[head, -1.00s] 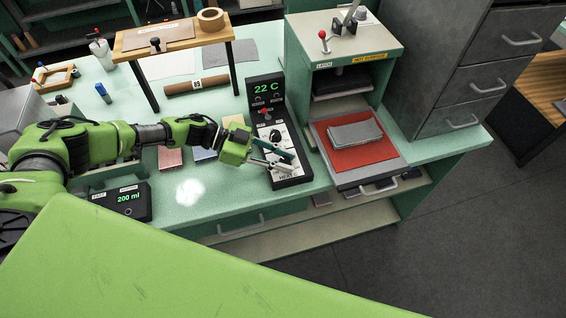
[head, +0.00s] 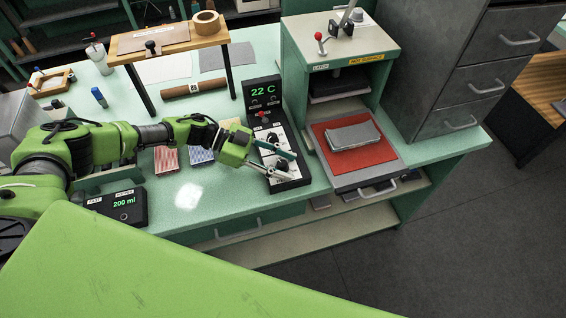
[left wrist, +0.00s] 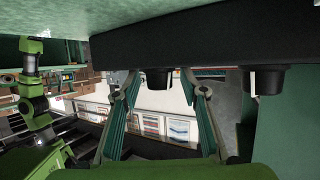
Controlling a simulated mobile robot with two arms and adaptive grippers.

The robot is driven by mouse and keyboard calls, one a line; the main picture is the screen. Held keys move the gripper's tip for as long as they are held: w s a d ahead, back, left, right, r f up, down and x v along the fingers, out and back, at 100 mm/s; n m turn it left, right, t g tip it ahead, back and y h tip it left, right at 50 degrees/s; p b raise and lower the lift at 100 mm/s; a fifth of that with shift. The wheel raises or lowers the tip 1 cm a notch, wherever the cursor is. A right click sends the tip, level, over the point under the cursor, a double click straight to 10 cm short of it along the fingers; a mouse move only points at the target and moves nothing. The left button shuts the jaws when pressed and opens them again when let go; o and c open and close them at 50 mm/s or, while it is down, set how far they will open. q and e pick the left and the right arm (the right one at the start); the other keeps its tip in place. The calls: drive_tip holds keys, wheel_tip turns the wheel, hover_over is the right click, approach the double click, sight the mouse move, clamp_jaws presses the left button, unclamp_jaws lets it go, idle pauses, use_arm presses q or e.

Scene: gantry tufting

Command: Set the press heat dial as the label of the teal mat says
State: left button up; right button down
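The black press control panel (head: 264,91) stands on the bench with a green display reading 22 C. A small red knob and a dark dial (head: 271,136) sit on its face. My left gripper (head: 285,165) is open over the panel's lower part, and its fingers hide much of the lower dial area. In the left wrist view the open fingers (left wrist: 158,90) stand on either side of a black dial (left wrist: 158,79), with gaps showing. A second black dial (left wrist: 267,80) is to the right. I cannot make out a teal mat or its label. My right gripper is not in view.
The press (head: 343,60) stands right of the panel, with a grey slab (head: 353,136) on its red pad (head: 330,157). A 200 ml display box (head: 122,206) is near the front left. A wooden shelf stand (head: 180,39) is behind my left arm.

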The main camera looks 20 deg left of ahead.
use_arm(q)
drive_tip(key=shift+a, duration=0.15)
drive_tip(key=v, duration=1.1)
drive_tip(key=shift+a+r, duration=0.2)
drive_tip(key=shift+a, duration=0.15)
drive_tip(key=shift+o, duration=0.2)
drive_tip(key=shift+s, duration=0.1)
